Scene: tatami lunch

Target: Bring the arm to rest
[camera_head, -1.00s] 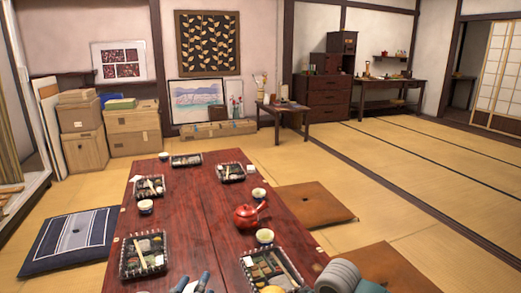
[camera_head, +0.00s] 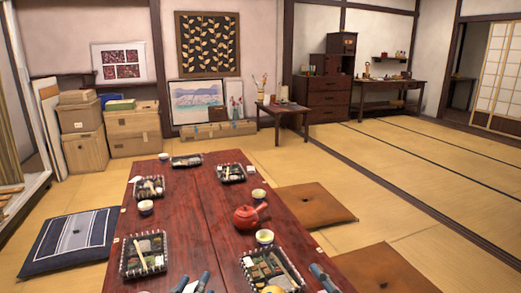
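My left gripper (camera_head: 192,284) shows only its fingertips at the bottom edge, over the near end of the red-brown low table (camera_head: 190,215). The blue-grey tips stand apart with a white patch visible between them, and nothing is seen held. My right gripper (camera_head: 322,277) is partly in view at the bottom, by the table's right edge. The rest of both arms is out of view.
The table carries a red teapot (camera_head: 246,216), several cups and several dark food trays, including a near-left one (camera_head: 144,254) and a near-right one (camera_head: 271,269). Cushions lie left (camera_head: 70,240) and right (camera_head: 312,205). Open tatami (camera_head: 400,185) extends to the right.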

